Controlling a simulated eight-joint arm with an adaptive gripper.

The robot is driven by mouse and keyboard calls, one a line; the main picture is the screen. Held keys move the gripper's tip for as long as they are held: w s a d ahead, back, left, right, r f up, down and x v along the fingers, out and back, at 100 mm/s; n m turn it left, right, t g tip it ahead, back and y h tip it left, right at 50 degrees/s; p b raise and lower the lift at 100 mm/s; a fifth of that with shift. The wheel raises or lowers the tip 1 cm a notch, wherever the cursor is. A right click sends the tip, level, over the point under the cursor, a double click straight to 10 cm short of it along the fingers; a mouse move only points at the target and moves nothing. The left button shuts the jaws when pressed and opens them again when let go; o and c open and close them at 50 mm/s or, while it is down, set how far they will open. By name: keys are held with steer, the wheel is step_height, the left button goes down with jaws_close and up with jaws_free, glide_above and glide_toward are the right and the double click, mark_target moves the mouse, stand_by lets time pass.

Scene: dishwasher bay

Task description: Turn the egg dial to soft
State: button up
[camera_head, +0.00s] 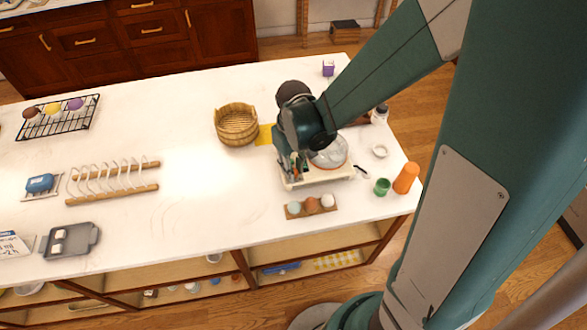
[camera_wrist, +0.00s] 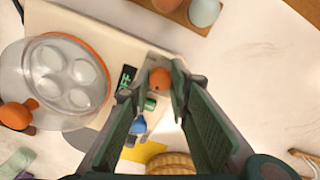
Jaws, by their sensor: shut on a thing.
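The egg cooker (camera_head: 318,178) is a cream base with a clear dome over a round egg tray, near the right end of the counter. In the wrist view its cream base (camera_wrist: 100,30) carries an orange egg dial (camera_wrist: 160,78) at one corner. My gripper (camera_wrist: 161,84) has its two fingers closed around the dial, one on each side. A dark label reading OFF (camera_wrist: 126,77) and green and blue marks lie beside the dial, partly covered by a finger. In the head view my gripper (camera_head: 291,168) hides the dial. I cannot read the dial's setting.
A wooden holder with eggs (camera_head: 312,206) sits in front of the cooker. A green cup (camera_head: 382,187) and an orange cylinder (camera_head: 406,178) stand to the right. A wooden basket (camera_head: 236,125) is behind left. The counter's middle is mostly clear.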

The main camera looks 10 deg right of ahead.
steer(key=shift+m, duration=0.3)
steer(key=m+b, duration=0.2)
steer(key=m, duration=0.1)
steer(key=shift+f, duration=0.1)
steer(key=shift+m+b, duration=0.7)
steer(key=shift+m, duration=1.1)
steer(key=o, duration=0.9)
steer(key=shift+r, duration=0.2)
step_height(320, 180, up, 12)
